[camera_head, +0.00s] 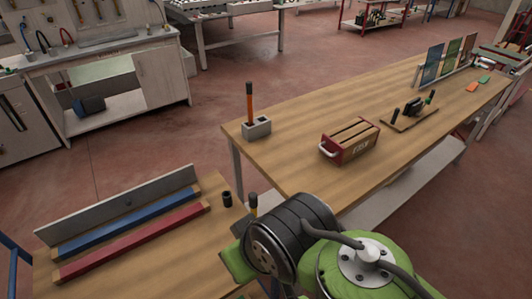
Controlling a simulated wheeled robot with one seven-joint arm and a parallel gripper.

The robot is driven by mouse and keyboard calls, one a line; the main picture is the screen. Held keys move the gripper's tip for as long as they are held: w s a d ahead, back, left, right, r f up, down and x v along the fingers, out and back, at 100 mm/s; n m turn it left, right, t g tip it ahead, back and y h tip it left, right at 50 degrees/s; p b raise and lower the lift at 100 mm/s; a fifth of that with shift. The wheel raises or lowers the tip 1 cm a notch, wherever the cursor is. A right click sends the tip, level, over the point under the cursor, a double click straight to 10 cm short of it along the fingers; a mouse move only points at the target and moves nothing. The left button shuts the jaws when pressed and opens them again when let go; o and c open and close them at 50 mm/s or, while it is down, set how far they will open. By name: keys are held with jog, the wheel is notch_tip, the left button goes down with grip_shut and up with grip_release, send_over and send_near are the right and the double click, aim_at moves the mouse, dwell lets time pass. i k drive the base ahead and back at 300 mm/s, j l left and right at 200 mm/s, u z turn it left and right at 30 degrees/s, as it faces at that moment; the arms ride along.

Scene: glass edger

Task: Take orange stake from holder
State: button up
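The orange stake (250,103) stands upright in a grey block holder (257,129) near the left corner of the long wooden table. Its upper end is black and its lower end is hidden inside the holder. The holder has another opening to the right of the stake. My green and black arm fills the bottom middle of the view, nearer to me than the holder and apart from it. My gripper's fingers do not show; they are hidden by the arm or out of the picture.
On the long table (290,172) are a red box (349,141) with a white handle, a board with dark tools (411,112) and upright coloured panels (431,62). A nearer table holds a blue bar (125,222), a red bar (130,243) and a small black cup (227,198).

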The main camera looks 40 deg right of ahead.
aim_at(248, 91)
jog(key=z, duration=0.9)
